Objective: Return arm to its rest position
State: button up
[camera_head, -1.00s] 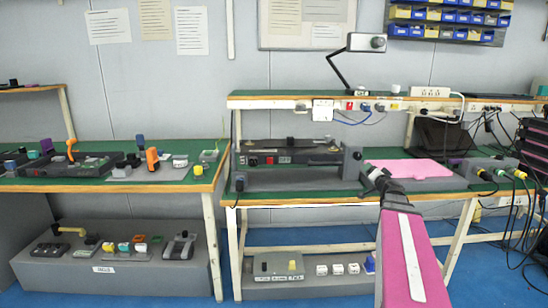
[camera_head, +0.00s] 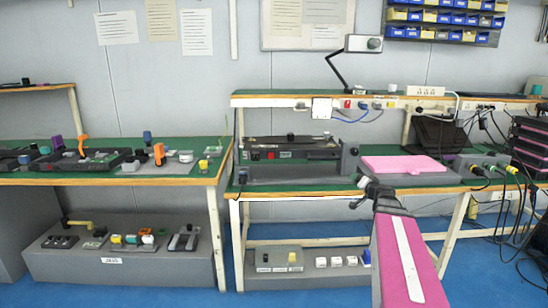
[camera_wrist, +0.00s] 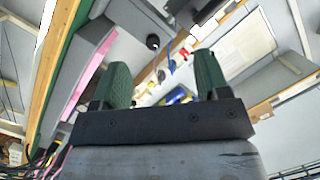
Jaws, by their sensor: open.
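My gripper (camera_wrist: 160,85) shows in the wrist view with its two green fingers spread apart and nothing between them. In the head view my pink and grey arm reaches up from the bottom right toward the front edge of the right workbench (camera_head: 300,194). The arm's dark end lies in front of the bench edge, below the pink-topped box (camera_head: 404,165).
A dark device (camera_head: 290,150) stands on the right bench, left of the pink-topped box. Cables hang at the far right (camera_head: 520,200). The left bench (camera_head: 180,181) holds several small parts. Grey boxes (camera_head: 120,265) stand below. Blue floor is open in front.

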jog(key=s+a+f+n+g+y, duration=0.1)
jog(key=s+a+f+n+g, duration=0.1)
jog(key=s+a+f+g, duration=0.35)
jog(key=s+a+f+n+g+y, duration=0.2)
jog(key=a+f, duration=0.6)
jog(key=a, duration=0.1)
jog(key=s+a+f+g+h, duration=0.1)
jog(key=s+f+g+h, duration=0.2)
jog(key=s, duration=0.5)
jog(key=s+a+f+n+g+h, duration=0.1)
jog(key=s+a+f+g+h, duration=0.1)
jog(key=s+f+g, duration=0.3)
notch_tip(320, 180, down, 4)
jog(key=s+h, duration=0.1)
jog(key=s, duration=0.2)
jog(key=shift+r+g, duration=0.25)
jog(key=shift+g, duration=0.1)
